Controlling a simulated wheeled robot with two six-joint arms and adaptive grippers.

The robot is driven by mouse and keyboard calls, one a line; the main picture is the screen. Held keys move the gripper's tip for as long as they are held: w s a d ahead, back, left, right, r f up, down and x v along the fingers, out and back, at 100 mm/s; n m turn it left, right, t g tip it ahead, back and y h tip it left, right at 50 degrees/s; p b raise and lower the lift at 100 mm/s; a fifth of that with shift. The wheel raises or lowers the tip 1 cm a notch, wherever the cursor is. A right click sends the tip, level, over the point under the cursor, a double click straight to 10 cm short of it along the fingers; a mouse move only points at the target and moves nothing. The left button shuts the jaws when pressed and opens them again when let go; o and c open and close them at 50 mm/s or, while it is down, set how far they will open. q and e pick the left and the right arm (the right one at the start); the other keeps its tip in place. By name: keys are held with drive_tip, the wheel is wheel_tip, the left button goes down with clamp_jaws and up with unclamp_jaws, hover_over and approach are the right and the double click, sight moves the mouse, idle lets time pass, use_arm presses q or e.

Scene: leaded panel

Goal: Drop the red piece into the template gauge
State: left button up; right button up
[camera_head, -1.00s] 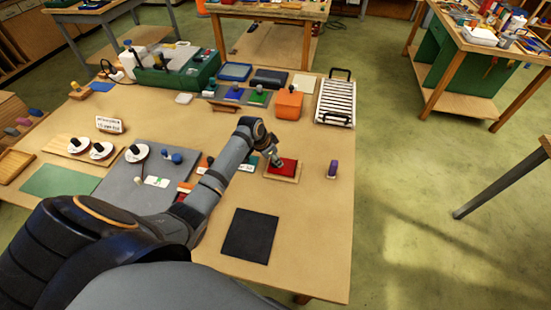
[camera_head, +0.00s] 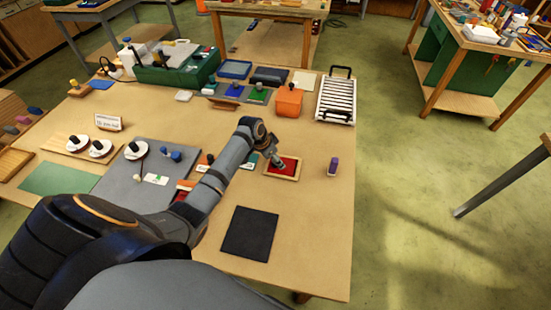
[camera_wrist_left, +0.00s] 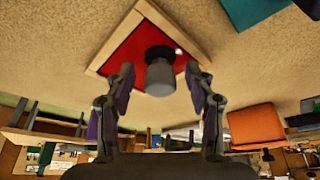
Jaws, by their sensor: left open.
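The red piece (camera_head: 289,164) lies flat inside the wooden rim of the template gauge (camera_head: 281,177) on the right part of the table. In the left wrist view the red piece (camera_wrist_left: 126,58) shows within the pale rim (camera_wrist_left: 192,35), with a grey knob on a black base standing on it. My left gripper (camera_head: 279,163) is just over the piece. Its fingers (camera_wrist_left: 158,100) are spread on either side of the knob, with gaps between them and it. The gripper hides part of the piece in the head view. My right gripper is not in view.
A purple-topped item (camera_head: 333,166) stands right of the gauge. A black mat (camera_head: 250,234) lies in front of it, and an orange box (camera_head: 289,101) and a roller rack (camera_head: 336,98) stand behind. My left arm covers some of the grey board's (camera_head: 130,185) right side.

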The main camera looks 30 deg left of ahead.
use_arm(q)
drive_tip(key=v, duration=1.2)
drive_tip(key=shift+w, duration=0.1)
